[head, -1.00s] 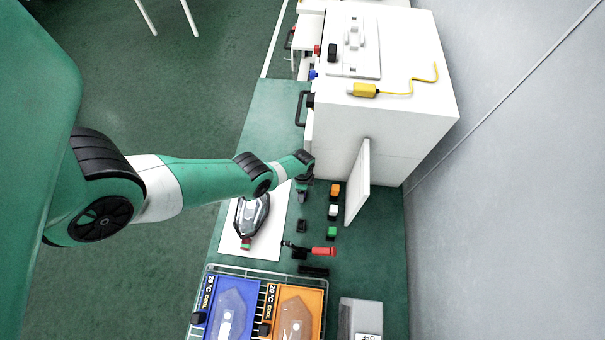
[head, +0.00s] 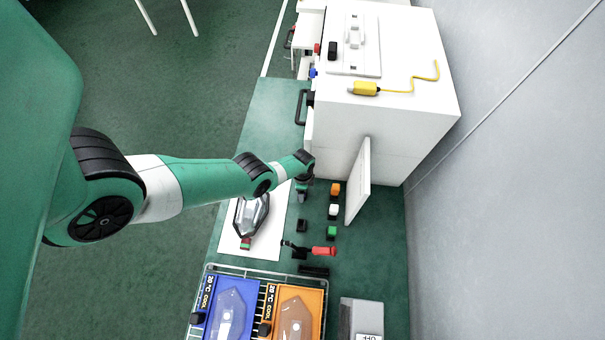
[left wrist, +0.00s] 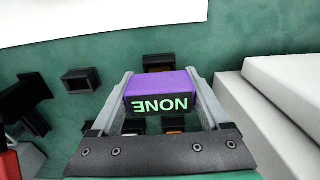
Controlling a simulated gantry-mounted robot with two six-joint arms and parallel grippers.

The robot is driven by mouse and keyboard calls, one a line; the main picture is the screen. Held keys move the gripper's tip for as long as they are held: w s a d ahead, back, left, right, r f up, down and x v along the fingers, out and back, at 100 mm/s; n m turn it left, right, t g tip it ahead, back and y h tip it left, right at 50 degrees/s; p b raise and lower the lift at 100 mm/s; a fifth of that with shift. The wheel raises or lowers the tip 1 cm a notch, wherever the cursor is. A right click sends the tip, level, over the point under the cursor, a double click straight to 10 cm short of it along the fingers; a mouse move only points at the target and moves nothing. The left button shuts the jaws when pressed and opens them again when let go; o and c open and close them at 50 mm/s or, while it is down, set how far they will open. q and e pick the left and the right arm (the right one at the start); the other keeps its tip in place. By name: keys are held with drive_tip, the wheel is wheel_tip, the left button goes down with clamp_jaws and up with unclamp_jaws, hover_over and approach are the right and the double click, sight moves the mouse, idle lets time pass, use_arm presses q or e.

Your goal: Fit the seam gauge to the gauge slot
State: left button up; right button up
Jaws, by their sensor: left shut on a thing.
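My left gripper (left wrist: 160,82) is shut on a purple block (left wrist: 161,92), whose dark face carries NONE in green letters, upside down in the left wrist view. I take it to be the seam gauge. In the head view my left gripper (head: 303,192) points down over the green bench, and the block cannot be made out there. In the left wrist view a black open-topped holder (left wrist: 160,62) lies just beyond the block, partly hidden by it. A second black holder (left wrist: 82,80) stands to its left; it also shows in the head view (head: 302,226). I cannot tell which is the gauge slot.
Orange (head: 335,190), white (head: 333,211) and green (head: 331,232) blocks stand in a row right of the gripper. A white panel (head: 358,182) stands beyond them. A red-handled tool (head: 323,251) lies nearer.

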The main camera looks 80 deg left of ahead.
use_arm(q)
drive_tip(key=shift+f, duration=0.15)
drive_tip(key=shift+f+b, duration=0.9)
drive_tip(key=shift+b, duration=0.15)
drive_tip(key=o, duration=1.4)
drive_tip(key=shift+r, duration=0.15)
wheel_tip(320, 180, up, 12)
drive_tip(key=p, duration=1.2)
drive_tip(key=shift+f, duration=0.3)
